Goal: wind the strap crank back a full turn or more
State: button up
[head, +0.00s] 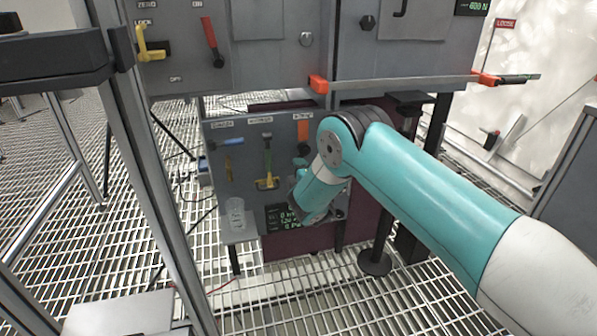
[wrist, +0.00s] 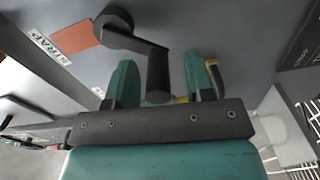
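The strap crank (wrist: 118,25) is black, with a round hub and an arm leading to a dark handle (wrist: 158,76). It is mounted on the grey panel beside the orange strap (wrist: 75,38) and a STRAP label (wrist: 48,48). My gripper (wrist: 163,78) is open, its two teal fingers on either side of the handle with visible gaps; nothing is clamped. In the head view the orange strap (head: 303,130) hangs on the lower panel, with the dark crank (head: 303,149) below it, partly behind my arm.
The panel also carries a blue-handled lever (head: 227,141), a yellow hook (head: 267,183) and a green-lit display (head: 284,217). A clear cup (head: 235,212) stands on a small shelf to the left. An orange-ended bar (head: 400,82) juts out above my arm.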

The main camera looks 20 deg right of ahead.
jog(key=shift+s, duration=0.15)
jog(key=s+b, duration=1.7)
jog(key=b, duration=0.2)
dwell(0.5)
